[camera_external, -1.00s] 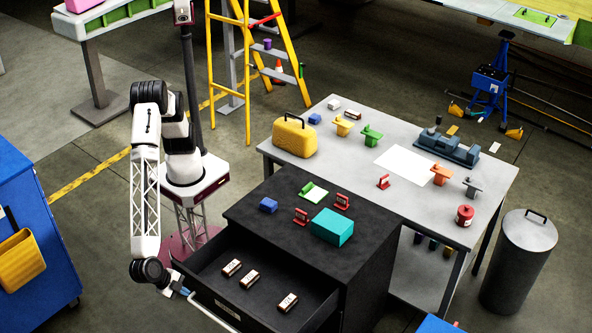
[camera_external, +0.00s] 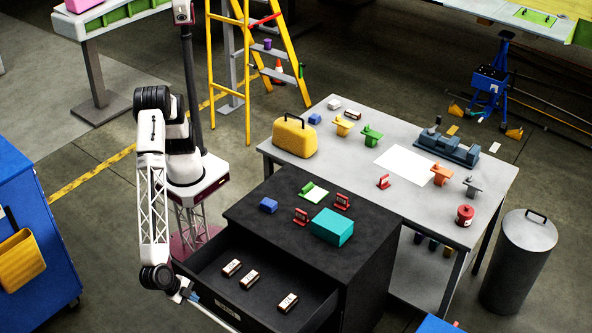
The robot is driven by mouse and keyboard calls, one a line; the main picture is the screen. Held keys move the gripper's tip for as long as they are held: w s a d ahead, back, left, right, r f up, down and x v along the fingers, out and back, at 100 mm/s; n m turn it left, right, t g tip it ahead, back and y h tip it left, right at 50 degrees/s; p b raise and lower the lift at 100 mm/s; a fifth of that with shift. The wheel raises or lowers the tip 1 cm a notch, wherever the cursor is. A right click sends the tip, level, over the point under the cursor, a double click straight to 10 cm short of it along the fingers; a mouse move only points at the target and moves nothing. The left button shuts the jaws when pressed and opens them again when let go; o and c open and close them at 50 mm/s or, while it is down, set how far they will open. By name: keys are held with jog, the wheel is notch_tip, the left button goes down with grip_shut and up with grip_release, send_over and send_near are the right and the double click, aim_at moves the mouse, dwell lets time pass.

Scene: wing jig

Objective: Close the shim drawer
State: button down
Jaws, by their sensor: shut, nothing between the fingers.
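The shim drawer (camera_external: 216,284) is the black drawer of the dark cabinet (camera_external: 368,262), pulled well out. Several dark shim packs with pale ends lie in it, one of them near its front right (camera_external: 287,303). A pale bar handle (camera_external: 212,315) runs along its front and is partly cut off by the frame's lower edge. My gripper (camera_external: 190,296) is at the left end of the drawer front, close to the handle. It is shut and empty. I cannot tell whether it touches the handle or the drawer front.
A teal box (camera_external: 332,227), a blue block (camera_external: 268,205) and red clamps (camera_external: 342,201) stand on the cabinet top. A grey worktable (camera_external: 455,222) with a yellow case (camera_external: 294,138) adjoins behind. A blue cart (camera_external: 35,250) stands at the left.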

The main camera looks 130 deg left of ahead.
aim_at(219, 301)
jog(key=a+f, duration=0.1)
jog(key=w+a+f, duration=0.1)
jog(key=a, duration=0.1)
jog(key=w+a+f, duration=0.1)
jog(key=f, duration=0.1)
jog(key=shift+a, duration=1.25)
jog(key=a, duration=2.7)
jog(key=shift+a, duration=0.35)
jog(key=shift+d, duration=0.15)
